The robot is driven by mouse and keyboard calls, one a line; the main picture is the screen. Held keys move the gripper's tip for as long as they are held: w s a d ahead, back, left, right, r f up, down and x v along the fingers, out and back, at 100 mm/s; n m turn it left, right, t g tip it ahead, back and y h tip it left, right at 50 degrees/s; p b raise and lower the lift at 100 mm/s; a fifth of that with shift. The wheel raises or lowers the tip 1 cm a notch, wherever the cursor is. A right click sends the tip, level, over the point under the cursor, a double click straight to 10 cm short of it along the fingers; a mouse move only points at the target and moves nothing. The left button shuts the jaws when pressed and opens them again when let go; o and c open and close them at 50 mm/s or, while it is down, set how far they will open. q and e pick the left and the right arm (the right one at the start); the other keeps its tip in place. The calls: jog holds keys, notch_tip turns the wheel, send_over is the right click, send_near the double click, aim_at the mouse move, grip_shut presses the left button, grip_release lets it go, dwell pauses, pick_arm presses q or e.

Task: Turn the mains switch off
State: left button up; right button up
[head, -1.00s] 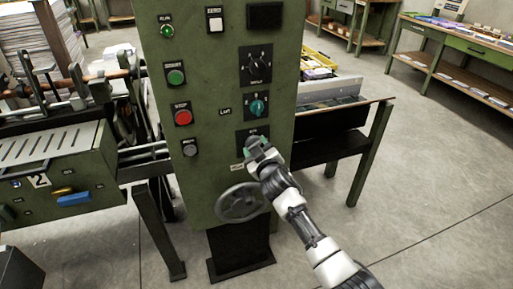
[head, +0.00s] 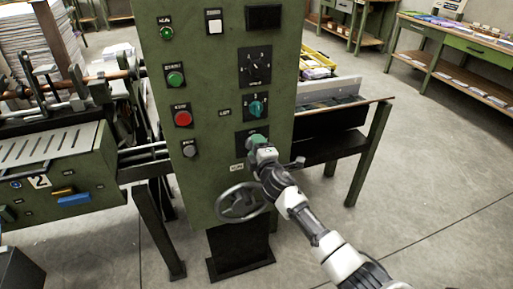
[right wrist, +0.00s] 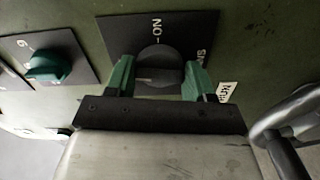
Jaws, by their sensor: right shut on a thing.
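The mains switch is a round dark knob (right wrist: 158,68) on a black plate (right wrist: 198,28) low on the green control panel. A short pale mark on the knob lies toward the left. My right gripper (right wrist: 159,78) is shut on the knob, one green finger on each side. In the head view my right gripper (head: 257,142) covers the knob, and only the plate's edges show. My left gripper is not in view.
A teal lamp knob (head: 256,107) sits just above, with a dial (head: 256,67) higher up. Red (head: 183,118) and green (head: 175,79) push buttons are at left. A handwheel (head: 241,203) juts out just below my right gripper. Open floor lies to the right.

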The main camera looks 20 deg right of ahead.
jog(key=shift+n, duration=0.8)
jog(key=shift+f, duration=0.1)
jog(key=o, duration=0.9)
jog(key=s, duration=1.1)
jog(key=shift+d+p, duration=0.15)
jog(key=shift+p, duration=0.2)
jog(key=shift+w, duration=0.1)
